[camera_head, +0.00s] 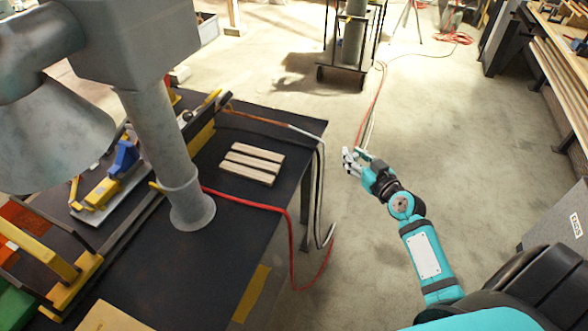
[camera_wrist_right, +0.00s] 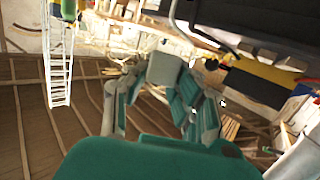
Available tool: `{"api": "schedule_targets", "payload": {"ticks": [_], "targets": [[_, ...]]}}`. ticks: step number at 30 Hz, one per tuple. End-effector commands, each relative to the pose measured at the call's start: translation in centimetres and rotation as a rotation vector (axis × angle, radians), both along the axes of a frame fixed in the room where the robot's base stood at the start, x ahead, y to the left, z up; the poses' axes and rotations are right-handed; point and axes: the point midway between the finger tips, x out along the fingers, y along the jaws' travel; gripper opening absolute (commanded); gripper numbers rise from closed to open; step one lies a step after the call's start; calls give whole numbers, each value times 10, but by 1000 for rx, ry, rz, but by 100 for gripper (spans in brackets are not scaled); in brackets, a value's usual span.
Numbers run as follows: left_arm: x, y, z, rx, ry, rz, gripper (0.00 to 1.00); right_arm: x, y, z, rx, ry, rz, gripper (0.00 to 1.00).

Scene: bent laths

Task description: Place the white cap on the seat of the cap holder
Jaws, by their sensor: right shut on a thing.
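My right gripper (camera_head: 354,158) is over the open floor, to the right of the black table. It is shut on a small pale thing, which looks like the white cap (camera_wrist_right: 165,68) between the fingers in the right wrist view. In the head view the cap is too small to tell apart from the fingers. I cannot make out a cap holder or its seat in either view. My left gripper is not in view.
The black table (camera_head: 262,118) carries slatted wood pieces (camera_head: 252,163), a blue and yellow clamp (camera_head: 122,160) and a red hose (camera_head: 245,203) hanging off its edge. A grey flared pipe (camera_head: 160,130) blocks part of the table. A wheeled cart (camera_head: 350,45) stands behind.

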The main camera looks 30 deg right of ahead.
Motion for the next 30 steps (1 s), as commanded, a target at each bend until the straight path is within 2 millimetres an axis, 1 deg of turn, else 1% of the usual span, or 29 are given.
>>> {"api": "schedule_targets", "payload": {"ticks": [2, 5, 9, 12, 16, 19, 25, 28, 29, 30], "targets": [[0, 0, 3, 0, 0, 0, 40, 2, 4, 1, 3, 0, 1, 7], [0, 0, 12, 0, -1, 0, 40, 11, 18, 2, 7, -1, 1, 7], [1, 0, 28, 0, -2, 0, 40, 31, 49, 1, 9, -3, 1, 7], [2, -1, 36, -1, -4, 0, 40, 46, 72, -2, 9, -2, 2, 7], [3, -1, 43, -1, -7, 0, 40, 61, 96, -7, 6, 0, 2, 7], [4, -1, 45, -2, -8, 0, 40, 69, 107, -10, 3, 0, 1, 7], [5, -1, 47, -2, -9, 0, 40, 78, 121, -12, 2, 0, 2, 7], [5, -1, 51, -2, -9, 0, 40, 87, 136, -13, 6, 0, 2, 7], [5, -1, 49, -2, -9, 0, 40, 89, 138, -18, 3, 1, 2, 7], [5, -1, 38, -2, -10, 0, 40, 87, 135, -33, -1, 3, 1, 7]]}}
